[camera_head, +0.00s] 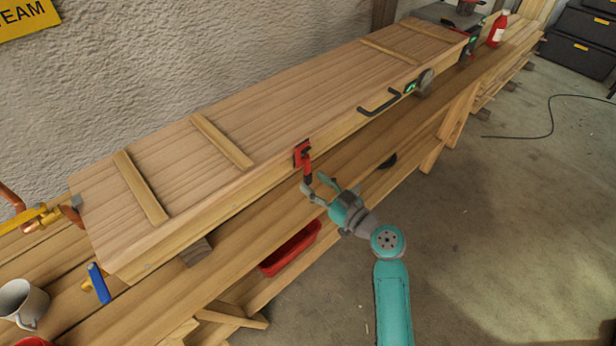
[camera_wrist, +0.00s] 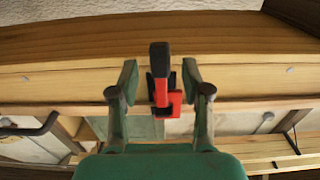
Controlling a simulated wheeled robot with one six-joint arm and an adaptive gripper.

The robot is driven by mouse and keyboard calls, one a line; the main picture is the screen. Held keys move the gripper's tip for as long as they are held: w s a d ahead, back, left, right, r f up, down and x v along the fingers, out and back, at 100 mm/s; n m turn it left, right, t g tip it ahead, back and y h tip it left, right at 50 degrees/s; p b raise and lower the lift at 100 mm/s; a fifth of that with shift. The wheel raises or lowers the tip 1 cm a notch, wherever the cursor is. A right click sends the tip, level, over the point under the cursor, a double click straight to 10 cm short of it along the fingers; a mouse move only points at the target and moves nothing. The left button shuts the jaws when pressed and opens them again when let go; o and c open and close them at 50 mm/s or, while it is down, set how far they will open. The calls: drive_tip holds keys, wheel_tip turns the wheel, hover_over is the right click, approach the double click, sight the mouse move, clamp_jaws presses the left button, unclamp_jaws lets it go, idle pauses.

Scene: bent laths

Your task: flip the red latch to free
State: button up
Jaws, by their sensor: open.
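The red latch (camera_head: 302,153) sits on the front edge of the long wooden box (camera_head: 250,110), near the middle of its length. Its lever hangs down the front face in the head view. In the wrist view the latch (camera_wrist: 162,95) shows as a red body with a dark-tipped lever. My gripper (camera_head: 316,185) is at the lever's lower end, in front of the box. In the wrist view the two fingers of my gripper (camera_wrist: 160,82) are open, one on each side of the latch, with gaps on both sides. I cannot tell whether a finger touches the lever.
A black handle (camera_head: 379,103) and a small green display (camera_head: 410,87) are on the box front to the right. A red bottle (camera_head: 498,29) stands at the far end. A red tray (camera_head: 290,249) is below the bench.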

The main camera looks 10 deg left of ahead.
sight(310, 180)
drive_tip(key=shift+x, duration=1.6)
clamp_jaws()
